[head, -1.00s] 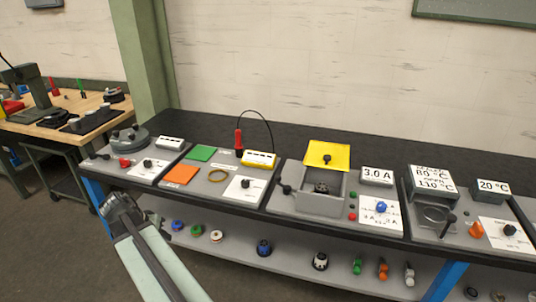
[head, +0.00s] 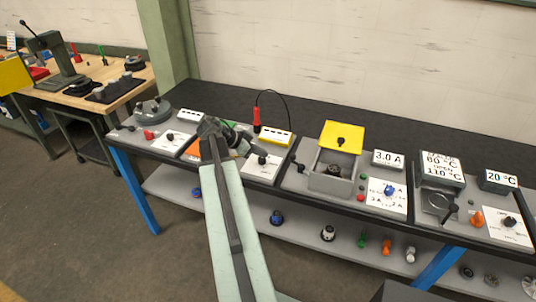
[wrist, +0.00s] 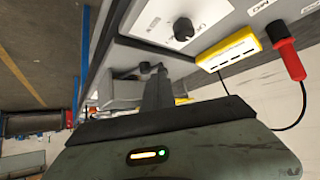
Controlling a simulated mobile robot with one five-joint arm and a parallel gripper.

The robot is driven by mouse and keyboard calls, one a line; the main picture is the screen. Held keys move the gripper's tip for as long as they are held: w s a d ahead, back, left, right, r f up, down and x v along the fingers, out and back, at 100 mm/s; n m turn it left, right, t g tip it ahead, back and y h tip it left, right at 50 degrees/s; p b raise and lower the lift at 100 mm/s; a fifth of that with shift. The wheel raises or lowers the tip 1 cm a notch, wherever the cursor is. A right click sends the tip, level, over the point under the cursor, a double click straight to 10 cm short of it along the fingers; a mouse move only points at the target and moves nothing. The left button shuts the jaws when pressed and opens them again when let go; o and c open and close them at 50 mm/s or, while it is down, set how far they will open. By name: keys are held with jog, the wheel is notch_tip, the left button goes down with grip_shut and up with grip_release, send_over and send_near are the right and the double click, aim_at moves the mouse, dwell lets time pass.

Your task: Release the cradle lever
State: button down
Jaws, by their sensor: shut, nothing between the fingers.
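The black lever (head: 298,165) stands at the left side of a grey box-like cradle (head: 330,184) with a raised yellow lid (head: 341,137). A dark round part shows inside the cradle. In the wrist view, which is upside down, the lever (wrist: 122,75) shows beside the cradle (wrist: 118,93), partly behind my fingers. My gripper (head: 249,151) is shut and empty over the station left of the cradle, pointing right towards the lever. In the wrist view its fingers (wrist: 158,76) appear close to the lever in line of sight; the head view shows a gap between them.
A white card with a black knob (head: 262,160), a yellow meter (head: 277,137) and a red probe (head: 256,116) with a cable are near my gripper. A card with a blue knob (head: 389,191) is right of the cradle. The lower shelf holds several small parts.

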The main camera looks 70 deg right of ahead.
jog(key=b+x, duration=0.5)
jog(key=x, duration=0.3)
jog(key=shift+f, duration=0.3)
jog(key=shift+s+d+r+p, duration=0.25)
jog(key=shift+s+d, duration=0.15)
jog(key=shift+d, duration=0.1)
jog(key=shift+s+d+r+p, duration=0.15)
jog(key=shift+s+d+p, duration=0.05)
jog(key=shift+s+d, duration=0.6)
jog(key=shift+d, duration=0.1)
